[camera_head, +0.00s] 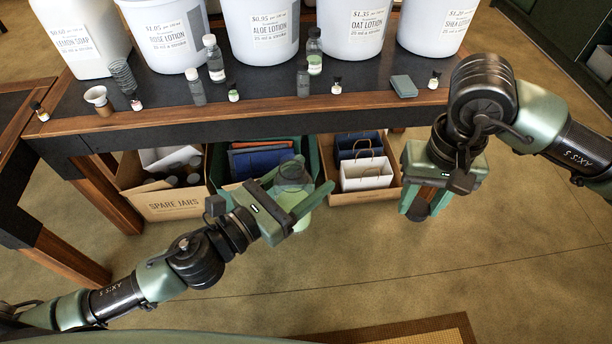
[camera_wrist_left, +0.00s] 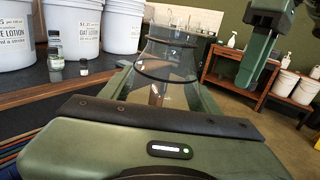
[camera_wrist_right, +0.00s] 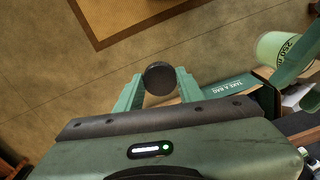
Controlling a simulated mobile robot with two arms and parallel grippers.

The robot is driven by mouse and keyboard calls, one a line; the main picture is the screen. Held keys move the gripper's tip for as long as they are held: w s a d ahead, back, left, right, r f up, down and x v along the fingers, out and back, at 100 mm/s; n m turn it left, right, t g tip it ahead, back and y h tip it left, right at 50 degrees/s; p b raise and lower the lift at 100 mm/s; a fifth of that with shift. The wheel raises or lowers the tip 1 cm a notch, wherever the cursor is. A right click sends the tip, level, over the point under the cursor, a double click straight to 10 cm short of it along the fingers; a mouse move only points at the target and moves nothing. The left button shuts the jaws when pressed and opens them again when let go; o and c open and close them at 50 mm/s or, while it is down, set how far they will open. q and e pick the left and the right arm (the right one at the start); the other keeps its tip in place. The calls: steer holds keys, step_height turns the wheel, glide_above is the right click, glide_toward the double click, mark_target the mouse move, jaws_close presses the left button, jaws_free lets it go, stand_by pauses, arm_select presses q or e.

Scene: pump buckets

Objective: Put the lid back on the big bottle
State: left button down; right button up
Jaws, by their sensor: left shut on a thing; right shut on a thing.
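The big bottle (camera_head: 294,174) is clear and open at the top. My left gripper (camera_head: 314,176) is shut around it, in front of the table. In the left wrist view its open neck (camera_wrist_left: 170,50) stands up between the fingers. The black round lid (camera_head: 420,212) is between the fingertips of my right gripper (camera_head: 423,208), which is shut on it. The lid also shows in the right wrist view (camera_wrist_right: 160,78). Lid and bottle are well apart, with the lid to the right. The bottle's pale green label (camera_wrist_right: 283,50) shows in the right wrist view.
The floor at right is clear.

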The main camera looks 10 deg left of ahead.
steer(key=w+a+r, duration=0.3)
steer(key=a+r, duration=0.5)
steer(key=a, duration=0.4)
step_height(320, 180, up, 7)
steer(key=n, duration=0.1)
glide_above(294, 196)
steer(key=w, duration=0.3)
steer(key=shift+a+r, duration=0.1)
steer(key=shift+a, duration=0.3)
steer(key=shift+f, duration=2)
steer(key=shift+f, duration=0.1)
steer(key=shift+f, duration=0.8)
steer(key=shift+f, duration=0.55)
